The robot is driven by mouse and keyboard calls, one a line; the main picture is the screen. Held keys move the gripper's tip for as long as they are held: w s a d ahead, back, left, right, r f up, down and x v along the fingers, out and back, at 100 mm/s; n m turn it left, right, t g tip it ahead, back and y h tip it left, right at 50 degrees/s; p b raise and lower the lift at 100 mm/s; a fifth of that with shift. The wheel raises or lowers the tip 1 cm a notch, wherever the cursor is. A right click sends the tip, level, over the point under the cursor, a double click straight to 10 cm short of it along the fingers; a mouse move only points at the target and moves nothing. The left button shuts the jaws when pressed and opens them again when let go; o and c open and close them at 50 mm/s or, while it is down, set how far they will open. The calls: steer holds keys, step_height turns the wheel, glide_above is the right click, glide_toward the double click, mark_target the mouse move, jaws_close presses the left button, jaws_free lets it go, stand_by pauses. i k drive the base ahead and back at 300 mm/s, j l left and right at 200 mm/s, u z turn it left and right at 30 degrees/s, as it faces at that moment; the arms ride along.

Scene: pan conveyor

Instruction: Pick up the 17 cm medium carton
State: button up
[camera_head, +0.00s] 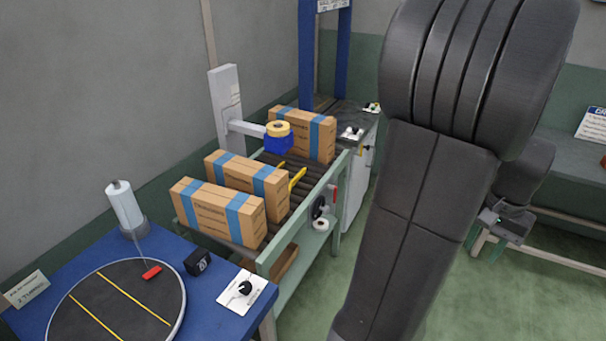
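Three brown cartons with blue tape bands stand on the roller conveyor (284,207). The nearest carton (217,216) is at the left end, a second carton (265,187) stands close behind it, and a third carton (318,140) stands farther back. I cannot tell from their faces which is the 17 cm medium one. My gripper (506,226) hangs at the right, partly behind my large dark arm, well away from all the cartons. It looks small and dark, and its finger opening cannot be made out. No carton is seen in it.
A blue table (205,312) with a round turntable (118,312), a white roll (124,204) and a black box (197,262) stands at the front left. A tape dispenser (279,139) on a post leans over the conveyor. Green floor (318,308) lies clear right of the conveyor.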

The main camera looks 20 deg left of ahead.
mark_target(223, 169)
steer(key=i+l+z, duration=0.5)
steer(key=l+z, duration=0.25)
steer(key=i+u, duration=0.25)
steer(key=i+l+u, duration=0.3)
steer(key=i+j+u, duration=0.1)
steer(key=u, duration=0.35)
steer(key=i+u, duration=0.2)
steer(key=u, duration=0.25)
steer(key=i+u, duration=0.15)
steer(key=u, duration=0.3)
steer(key=i+u, duration=0.15)
steer(key=u, duration=0.35)
steer(key=i+u, duration=0.15)
steer(key=u, duration=0.3)
steer(key=i+u, duration=0.15)
steer(key=u, duration=0.3)
steer(key=i+l+u, duration=0.1)
steer(key=u, duration=0.3)
steer(key=i+l+u, duration=0.1)
steer(key=u, duration=0.35)
steer(key=i+l+u, duration=0.25)
steer(key=k, duration=0.1)
